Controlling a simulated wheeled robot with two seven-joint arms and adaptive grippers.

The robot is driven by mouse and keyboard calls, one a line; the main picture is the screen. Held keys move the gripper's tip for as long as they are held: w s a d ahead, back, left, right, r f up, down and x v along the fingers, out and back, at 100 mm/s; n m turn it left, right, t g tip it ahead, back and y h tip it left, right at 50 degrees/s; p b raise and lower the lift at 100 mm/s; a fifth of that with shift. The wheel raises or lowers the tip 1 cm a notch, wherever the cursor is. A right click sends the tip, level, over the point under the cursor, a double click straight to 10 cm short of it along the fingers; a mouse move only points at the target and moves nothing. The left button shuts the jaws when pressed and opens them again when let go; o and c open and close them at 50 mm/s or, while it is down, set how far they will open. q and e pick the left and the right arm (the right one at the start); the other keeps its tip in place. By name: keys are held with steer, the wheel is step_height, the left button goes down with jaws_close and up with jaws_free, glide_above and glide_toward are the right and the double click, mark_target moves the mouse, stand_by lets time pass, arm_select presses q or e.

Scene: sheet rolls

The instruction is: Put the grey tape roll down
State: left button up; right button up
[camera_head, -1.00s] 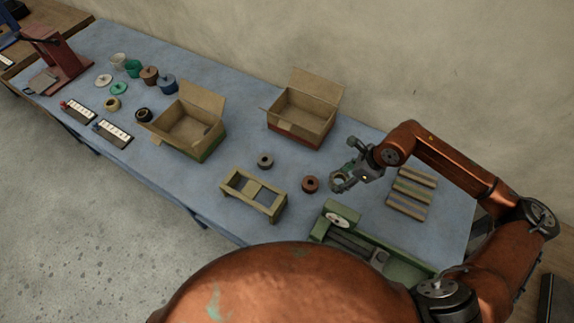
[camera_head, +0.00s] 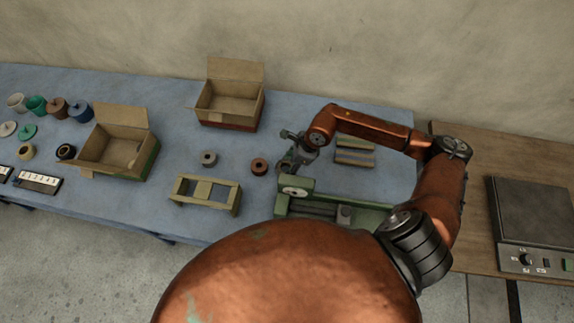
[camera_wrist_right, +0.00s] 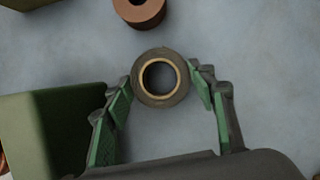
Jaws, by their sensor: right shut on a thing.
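My right gripper (camera_head: 284,168) is over the right part of the blue table, between a brown roll (camera_head: 259,167) and the green machine (camera_head: 297,187). In the right wrist view, the right gripper (camera_wrist_right: 160,82) is shut on the grey tape roll (camera_wrist_right: 160,99), a dark grey-brown ring with a tan core. Its fingers touch it on both sides. The brown roll also shows just beyond it (camera_wrist_right: 140,14), apart from it. Whether the held roll touches the table cannot be told. My left gripper is not in view.
Another greyish roll (camera_head: 208,158) lies left of the brown one. A wooden frame (camera_head: 206,193) stands in front, open boxes (camera_head: 230,104) (camera_head: 119,146) behind and left. Coloured strips (camera_head: 354,151) lie right of the gripper. Small bare patches of table surround the rolls.

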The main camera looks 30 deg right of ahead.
steer(key=o, duration=1.2)
steer(key=shift+f, duration=0.1)
steer(key=shift+c, duration=0.2)
steer(key=v, duration=1.2)
steer(key=shift+a, duration=0.1)
